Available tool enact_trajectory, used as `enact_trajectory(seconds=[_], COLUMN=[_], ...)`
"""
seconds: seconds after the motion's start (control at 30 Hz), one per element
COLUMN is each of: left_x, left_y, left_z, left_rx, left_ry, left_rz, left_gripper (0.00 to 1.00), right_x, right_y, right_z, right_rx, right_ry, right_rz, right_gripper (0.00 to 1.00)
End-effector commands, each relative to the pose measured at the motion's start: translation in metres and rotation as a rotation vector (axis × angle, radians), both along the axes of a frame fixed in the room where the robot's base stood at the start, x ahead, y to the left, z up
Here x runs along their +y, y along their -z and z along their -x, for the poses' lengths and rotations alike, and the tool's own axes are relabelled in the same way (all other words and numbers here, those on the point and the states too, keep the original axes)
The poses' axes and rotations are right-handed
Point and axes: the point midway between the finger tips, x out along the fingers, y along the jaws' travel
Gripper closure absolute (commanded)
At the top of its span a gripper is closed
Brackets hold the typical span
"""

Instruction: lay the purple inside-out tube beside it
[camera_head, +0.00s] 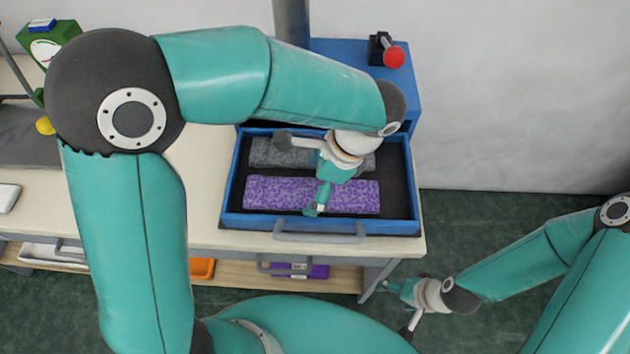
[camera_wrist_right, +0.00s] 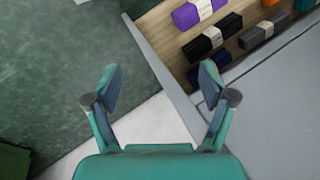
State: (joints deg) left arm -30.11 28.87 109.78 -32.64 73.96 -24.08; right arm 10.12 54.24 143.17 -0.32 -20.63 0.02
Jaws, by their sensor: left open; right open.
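A purple speckled tube (camera_head: 268,194) lies flat along the front of a blue-rimmed tray (camera_head: 229,190) with a dark floor. A grey speckled tube (camera_head: 270,156) lies behind it, roughly parallel, partly hidden by my left wrist. My left gripper (camera_head: 316,209) is open and points down at the middle of the purple tube, near its front edge. I cannot tell whether the fingers touch it. My right gripper (camera_head: 386,286) is open, low by the table's front right corner. In the right wrist view its spread fingers (camera_wrist_right: 160,88) have nothing between them.
A grey handle (camera_head: 320,238) sits on the tray's front. Behind the tray is a blue box (camera_head: 345,50) with a red-knobbed lever (camera_head: 394,56). The lower shelf holds an orange item (camera_head: 201,268) and a purple banded bundle (camera_head: 318,271). Green floor is clear at right.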

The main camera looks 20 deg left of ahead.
Motion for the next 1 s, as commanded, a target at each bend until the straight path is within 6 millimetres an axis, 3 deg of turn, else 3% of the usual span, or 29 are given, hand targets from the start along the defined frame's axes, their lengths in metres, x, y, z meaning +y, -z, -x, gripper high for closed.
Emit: enact_trajectory(seconds=[0.17,0.37,0.8,1.0], left_x=[0.000,-0.004,-0.037,-0.044], left_y=[-0.003,-0.021,-0.102,-0.120], left_z=[0.000,-0.002,-0.011,-0.013], left_rx=[0.000,-0.006,-0.003,0.000], left_ry=[0.000,0.001,0.002,0.002], left_rz=[0.000,0.001,0.002,0.000], left_gripper=[0.03,0.03,0.03,0.03], right_x=[0.000,0.000,0.000,0.000], right_y=[-0.002,-0.008,-0.011,-0.013], right_z=[0.000,0.000,0.000,0.000], right_rx=[0.000,0.000,0.000,0.000], right_ry=[0.000,0.000,0.000,0.000], right_rz=[0.000,0.000,0.000,0.000], right_gripper=[0.18,0.18,0.18,0.18])
